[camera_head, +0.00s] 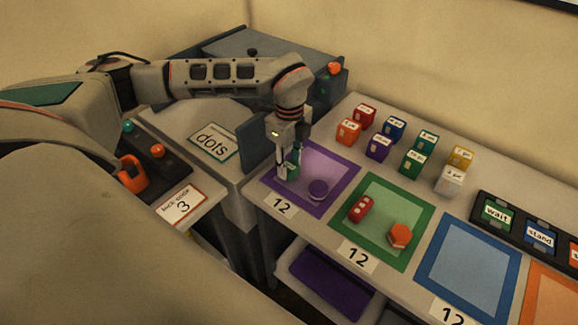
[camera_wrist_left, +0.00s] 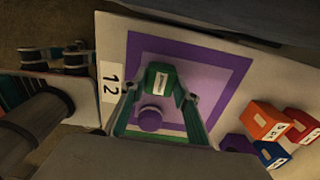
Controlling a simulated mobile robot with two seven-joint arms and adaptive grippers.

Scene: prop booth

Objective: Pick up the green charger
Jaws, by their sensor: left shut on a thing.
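The green charger (camera_head: 293,168) is a small green block with a white label at the purple-framed mat (camera_head: 327,160). My left gripper (camera_head: 288,173) points down over this mat and is shut on the charger, partly hiding it in the head view. In the left wrist view the charger (camera_wrist_left: 160,78) sits between the two fingertips of the left gripper (camera_wrist_left: 160,92). I cannot tell whether it touches the mat. My right gripper is not in view.
A purple round piece (camera_head: 318,189) lies on the mat close by. The green-framed mat (camera_head: 428,212) holds a red block (camera_head: 360,208) and an orange piece (camera_head: 400,235). Several labelled blocks stand behind. The blue-framed mat (camera_head: 467,257) is empty. A dark upright panel (camera_head: 257,146) stands left of the gripper.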

